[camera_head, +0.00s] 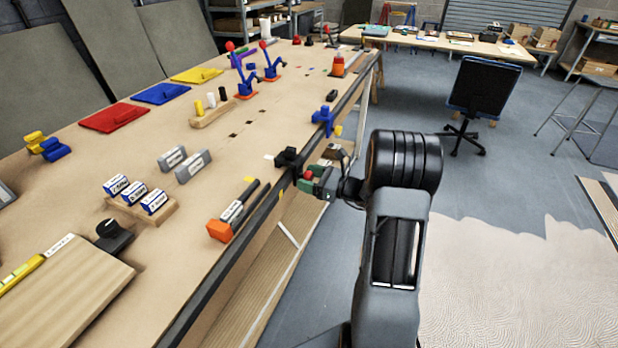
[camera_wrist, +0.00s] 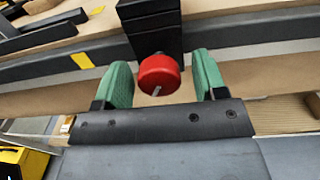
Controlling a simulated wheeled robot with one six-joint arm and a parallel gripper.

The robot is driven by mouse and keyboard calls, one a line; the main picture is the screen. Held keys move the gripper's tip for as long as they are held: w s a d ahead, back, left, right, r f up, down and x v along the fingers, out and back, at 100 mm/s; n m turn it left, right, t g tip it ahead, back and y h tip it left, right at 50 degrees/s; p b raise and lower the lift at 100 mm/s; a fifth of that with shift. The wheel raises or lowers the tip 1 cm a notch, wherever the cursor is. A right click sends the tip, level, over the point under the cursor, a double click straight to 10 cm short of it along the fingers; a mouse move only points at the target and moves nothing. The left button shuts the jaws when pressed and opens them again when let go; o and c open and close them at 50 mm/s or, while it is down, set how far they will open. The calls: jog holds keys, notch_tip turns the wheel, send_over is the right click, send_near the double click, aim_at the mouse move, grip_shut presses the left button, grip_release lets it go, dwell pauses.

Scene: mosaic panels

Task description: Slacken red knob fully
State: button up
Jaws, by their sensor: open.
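The red knob (camera_wrist: 160,74) is round with a pale line on its face. It sits at the front of a black block (camera_wrist: 150,25) at the bench's edge. In the head view the knob (camera_head: 308,174) is a small red spot beside the black clamp (camera_head: 289,158). My gripper (camera_wrist: 164,78) is open. Its green fingers stand on the left and right of the knob with gaps on both sides. In the head view my gripper (camera_head: 318,183) is at the bench edge, and its fingers partly hide the knob.
The dark rail (camera_head: 243,236) runs along the bench edge. An orange-ended tool (camera_head: 220,230) lies near it on the left. A blue clamp (camera_head: 323,119) sits farther along the edge. Open floor (camera_head: 500,230) lies to the right. A yellow thing (camera_wrist: 20,162) is low in the wrist view.

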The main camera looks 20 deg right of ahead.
jog(key=shift+w+a, duration=0.1)
jog(key=shift+c, duration=0.2)
jog(key=c, duration=0.9)
